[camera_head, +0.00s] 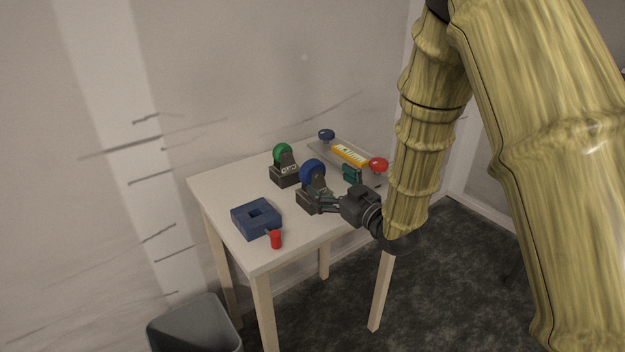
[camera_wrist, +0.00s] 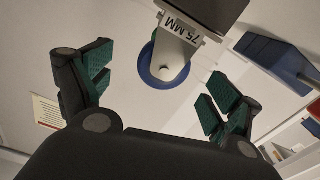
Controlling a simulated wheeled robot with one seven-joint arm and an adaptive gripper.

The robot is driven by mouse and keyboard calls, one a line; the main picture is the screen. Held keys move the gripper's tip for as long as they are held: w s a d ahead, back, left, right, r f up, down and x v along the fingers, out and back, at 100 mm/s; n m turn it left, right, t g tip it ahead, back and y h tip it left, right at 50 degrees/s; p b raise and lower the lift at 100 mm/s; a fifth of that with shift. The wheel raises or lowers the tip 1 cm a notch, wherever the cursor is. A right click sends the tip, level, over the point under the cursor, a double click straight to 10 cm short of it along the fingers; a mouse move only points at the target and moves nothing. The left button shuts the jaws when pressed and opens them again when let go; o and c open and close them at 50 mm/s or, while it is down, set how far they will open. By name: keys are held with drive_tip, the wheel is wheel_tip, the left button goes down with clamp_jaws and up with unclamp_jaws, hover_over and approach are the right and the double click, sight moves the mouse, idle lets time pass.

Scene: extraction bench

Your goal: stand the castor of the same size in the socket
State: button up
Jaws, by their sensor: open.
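A castor with a blue wheel (camera_head: 312,172) and a dark block base stands on the table. In the wrist view its fork carries a "75 MM" label (camera_wrist: 182,33). A castor with a green wheel (camera_head: 283,154) stands behind it to the left; its label is too small to read. The blue socket block (camera_head: 243,222) with a square opening lies at the front left, and also shows in the wrist view (camera_wrist: 268,52). My gripper (camera_head: 337,190) is open beside the blue-wheeled castor, its fingers (camera_wrist: 160,92) apart to either side of the wheel in the wrist view.
At the back right is a grey plate with a yellow label (camera_head: 350,156), a blue knob (camera_head: 326,134) and a red knob (camera_head: 378,164). A grey bin (camera_head: 195,325) stands below.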

sight(316, 175)
drive_tip(key=shift+s+a+p+x, duration=0.15)
drive_tip(key=shift+p+x, duration=0.15)
drive_tip(key=shift+x, duration=1.3)
drive_tip(key=shift+s+a+p+x, duration=0.15)
drive_tip(key=shift+p+x, duration=0.15)
drive_tip(key=shift+x, duration=1.3)
drive_tip(key=c, duration=1.2)
drive_tip(key=shift+c, duration=0.6)
drive_tip(key=shift+r, duration=0.2)
